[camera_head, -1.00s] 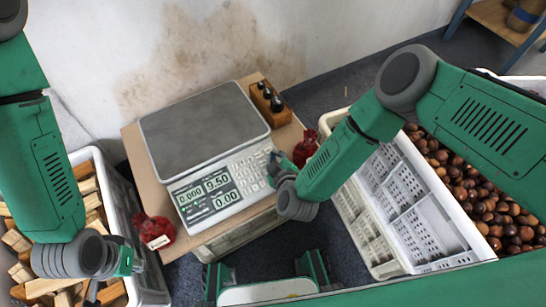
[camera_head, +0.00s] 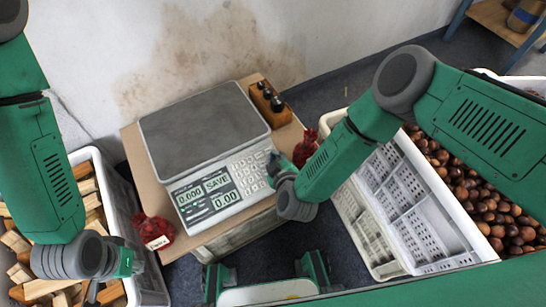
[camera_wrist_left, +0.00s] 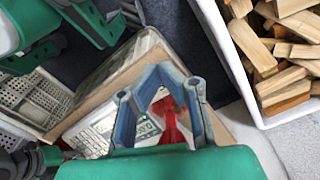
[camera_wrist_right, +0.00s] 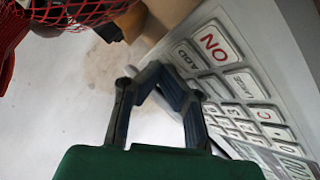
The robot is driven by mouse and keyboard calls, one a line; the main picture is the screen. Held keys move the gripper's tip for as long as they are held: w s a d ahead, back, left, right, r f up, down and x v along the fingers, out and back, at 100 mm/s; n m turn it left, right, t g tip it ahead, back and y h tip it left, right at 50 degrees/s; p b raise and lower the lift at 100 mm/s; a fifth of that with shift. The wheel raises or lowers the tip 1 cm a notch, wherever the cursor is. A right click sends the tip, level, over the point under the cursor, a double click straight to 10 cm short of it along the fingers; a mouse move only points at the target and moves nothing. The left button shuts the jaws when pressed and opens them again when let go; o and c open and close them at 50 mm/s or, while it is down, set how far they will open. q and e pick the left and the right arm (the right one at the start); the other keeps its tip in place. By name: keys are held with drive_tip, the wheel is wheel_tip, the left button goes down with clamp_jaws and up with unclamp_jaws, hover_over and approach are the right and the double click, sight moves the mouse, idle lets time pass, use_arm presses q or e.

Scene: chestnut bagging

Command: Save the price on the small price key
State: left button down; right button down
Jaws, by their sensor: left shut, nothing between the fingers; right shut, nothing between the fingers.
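The grey price scale (camera_head: 203,122) stands on a wooden table, its keypad (camera_head: 246,172) at the front right. Its display (camera_head: 208,192) reads 0.000, SAVE and 0.00. My right gripper (camera_head: 272,167) is shut and empty at the right edge of the keypad. In the right wrist view its fingertips (camera_wrist_right: 158,72) are close to keys including a red NO key (camera_wrist_right: 214,42); I cannot tell whether they touch one. The small price key cannot be picked out. My left gripper (camera_head: 138,262) is shut and empty at the lower left, beside the wood crate; its fingers (camera_wrist_left: 160,72) also show in the left wrist view.
A red net bag (camera_head: 154,232) with a label lies left of the scale, and another red net bag (camera_head: 306,148) lies to its right. A wooden block with dark weights (camera_head: 270,103) stands behind. A crate of wood (camera_head: 145,270) is at left; white crates (camera_head: 470,232) and chestnuts (camera_head: 480,200) are at right.

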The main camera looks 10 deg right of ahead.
drive_tip(key=shift+s+d+r+p, duration=0.1)
drive_tip(key=shift+s+r+p, duration=0.15)
drive_tip(key=shift+r+p, duration=0.55)
drive_tip(key=r+p, duration=0.1)
drive_tip(key=s+r+p, duration=0.1)
drive_tip(key=r+p, duration=0.2)
drive_tip(key=p, duration=0.1)
drive_tip(key=shift+s+d+r, duration=0.2)
drive_tip(key=shift+d+r, duration=0.1)
drive_tip(key=shift+r, duration=0.1)
drive_tip(key=shift+f, duration=0.1)
idle(1.6)
